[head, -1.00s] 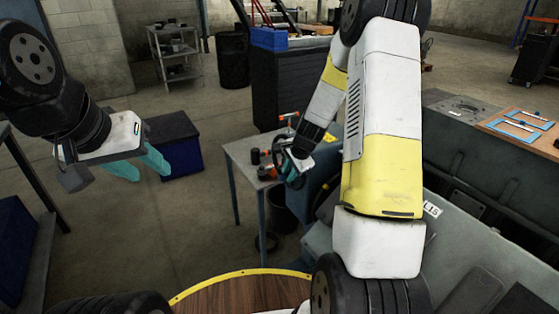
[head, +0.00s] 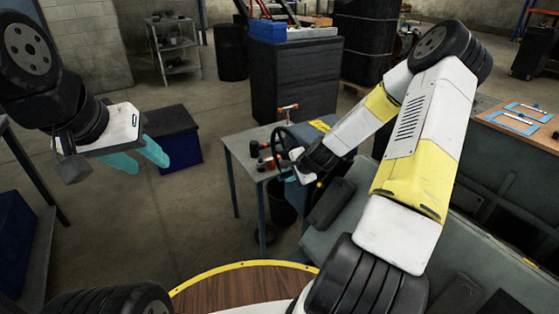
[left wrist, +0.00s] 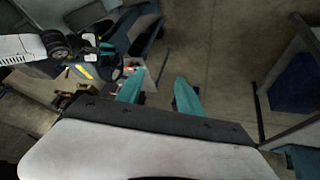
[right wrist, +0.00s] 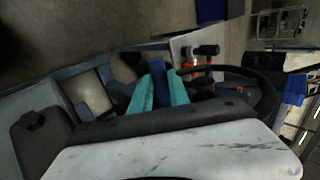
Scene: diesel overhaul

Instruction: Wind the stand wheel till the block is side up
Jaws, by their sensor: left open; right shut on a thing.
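The black stand wheel (head: 274,146) is beside the small grey table in the head view. Its dark rim (right wrist: 268,95) shows at the right in the right wrist view. My right gripper (head: 291,178) is at the wheel's near lower side and shut on it; its teal fingers (right wrist: 160,92) hide the exact grip point. A large grey-green body (head: 345,238), apparently the block, lies right of the wheel, partly behind my right arm; I cannot tell which way up it is. My left gripper (head: 138,158) is open and empty over the floor, far left of the wheel.
A blue box (head: 175,140) sits on the floor behind my left gripper. A workbench (head: 525,128) is at right.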

